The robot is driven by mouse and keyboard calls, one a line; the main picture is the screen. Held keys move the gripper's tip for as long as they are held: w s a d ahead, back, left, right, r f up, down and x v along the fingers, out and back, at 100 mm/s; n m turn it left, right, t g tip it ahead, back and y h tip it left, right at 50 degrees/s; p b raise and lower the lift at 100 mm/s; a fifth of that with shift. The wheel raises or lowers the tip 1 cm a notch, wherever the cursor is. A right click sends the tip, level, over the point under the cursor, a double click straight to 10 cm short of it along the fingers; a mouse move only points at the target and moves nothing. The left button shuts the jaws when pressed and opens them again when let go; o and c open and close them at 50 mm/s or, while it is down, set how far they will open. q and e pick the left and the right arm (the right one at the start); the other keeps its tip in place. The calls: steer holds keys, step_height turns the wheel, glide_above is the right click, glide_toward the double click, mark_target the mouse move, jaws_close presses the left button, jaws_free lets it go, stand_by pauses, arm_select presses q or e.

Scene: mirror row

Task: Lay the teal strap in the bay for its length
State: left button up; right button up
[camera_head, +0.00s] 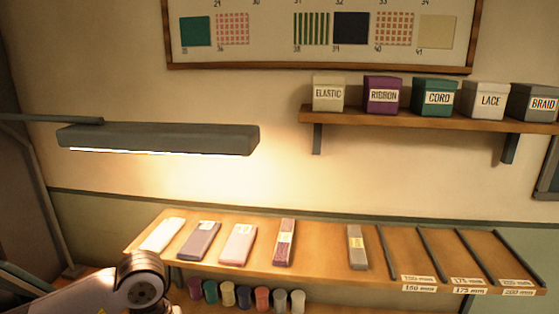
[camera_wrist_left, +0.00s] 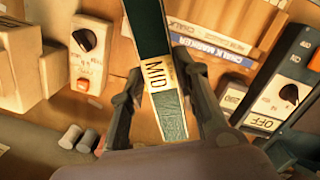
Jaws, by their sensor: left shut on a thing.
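The teal strap (camera_wrist_left: 173,118) is in the left wrist view, with a cream band reading MID around it. My left gripper (camera_wrist_left: 160,70) is shut on the strap near this band, and the strap extends past the top of the picture. In the head view only part of my left arm shows at the lower left; its gripper and the strap are out of that view. Bays between dark dividers lie at the shelf's right: the 150 mm bay (camera_head: 408,258), the 175 mm bay (camera_head: 451,260) and the 200 mm bay (camera_head: 493,262). All look empty. My right gripper is not seen.
Several other straps, including a pink one (camera_head: 238,244) and a grey one (camera_head: 357,247), lie on the shelf (camera_head: 320,258). Thread spools (camera_head: 245,297) stand below. A lamp (camera_head: 160,138) hangs above the left part. In the wrist view, a switch box (camera_wrist_left: 287,92) is at the right.

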arm_select(q)
steer(key=s+m, duration=0.1)
steer(key=s+r+m, duration=0.1)
steer(key=m, duration=0.1)
steer(key=s+m, duration=0.1)
steer(key=s, duration=0.1)
steer(key=shift+d+r+y, duration=0.1)
steer(key=shift+r+y, duration=0.2)
steer(key=shift+r, duration=0.1)
steer(key=w+n+h+b, duration=0.1)
steer(key=w+n+b, duration=0.5)
steer(key=w+n, duration=0.8)
steer(key=f, duration=0.6)
steer(key=s+f+n+p, duration=0.1)
steer(key=f, duration=0.5)
steer(key=f+n+p, duration=0.1)
steer(key=f, duration=0.6)
steer(key=shift+s+d+t, duration=0.15)
steer(key=shift+s+t, duration=0.15)
steer(key=shift+t, duration=0.1)
steer(key=shift+f, duration=0.1)
steer(key=shift+f, duration=0.15)
steer(key=o, duration=1.2)
steer(key=shift+c, duration=0.2)
